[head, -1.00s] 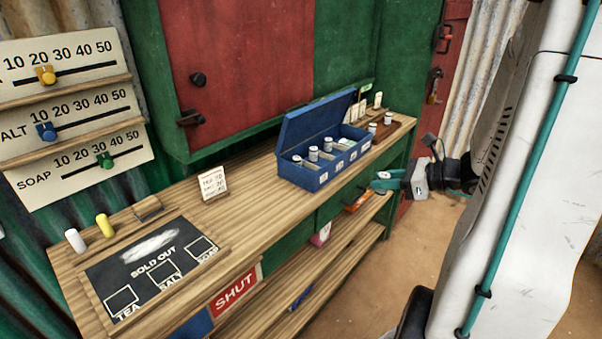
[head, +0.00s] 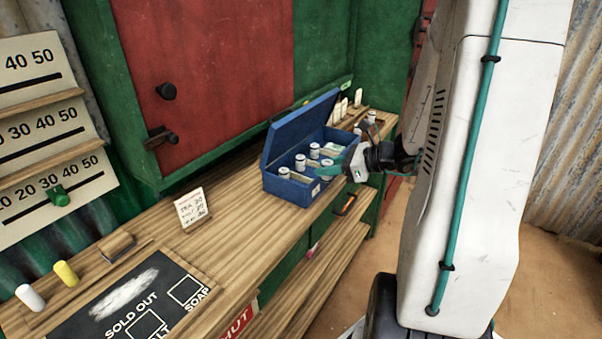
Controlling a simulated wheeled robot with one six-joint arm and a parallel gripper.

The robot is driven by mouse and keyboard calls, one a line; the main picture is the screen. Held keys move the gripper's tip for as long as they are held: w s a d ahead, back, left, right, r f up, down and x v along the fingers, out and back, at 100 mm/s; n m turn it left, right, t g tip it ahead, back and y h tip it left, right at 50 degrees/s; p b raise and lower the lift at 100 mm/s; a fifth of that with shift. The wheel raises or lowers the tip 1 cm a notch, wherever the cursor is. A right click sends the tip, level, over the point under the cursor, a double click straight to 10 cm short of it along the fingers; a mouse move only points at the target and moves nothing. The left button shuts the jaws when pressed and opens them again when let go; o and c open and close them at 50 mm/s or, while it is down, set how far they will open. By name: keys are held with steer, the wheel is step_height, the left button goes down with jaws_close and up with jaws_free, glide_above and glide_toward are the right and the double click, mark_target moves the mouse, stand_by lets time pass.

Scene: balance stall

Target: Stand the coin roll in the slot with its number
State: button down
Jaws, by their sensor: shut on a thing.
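The blue cash box (head: 284,188) stands open on the counter, its lid tilted back. Several white coin rolls stand in its compartments, such as the one at the near left end (head: 284,173). My gripper (head: 328,167), with teal fingers, is over the front right part of the box. It is shut on a white coin roll (head: 326,163) at its fingertips, which looks roughly upright. I cannot tell if this roll touches the slot floor. My gripper hides most of the box's front labels, and the number on the roll is too small to read.
Another white roll (head: 371,117) stands on the wooden tray behind the box at right, near upright white cards (head: 345,107). A small price card (head: 192,208) stands left of the box. The counter (head: 235,210) between them is clear. The green and red cupboard rises behind.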

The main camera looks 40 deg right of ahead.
steer(key=shift+w+d+f+x, duration=0.15)
steer(key=shift+d+x, duration=0.1)
steer(key=shift+x, duration=1.15)
steer(key=shift+w+d+f+x, duration=0.15)
steer(key=shift+d+x, duration=0.15)
steer(key=shift+x, duration=1.05)
steer(key=shift+d+f+x, duration=0.15)
steer(key=shift+d+x, duration=0.1)
steer(key=shift+x, duration=1.15)
steer(key=shift+f, duration=0.15)
steer(key=shift+f, duration=0.45)
steer(key=c, duration=1.1)
jaws_free()
steer(key=shift+c, duration=0.2)
steer(key=shift+s+f, duration=0.1)
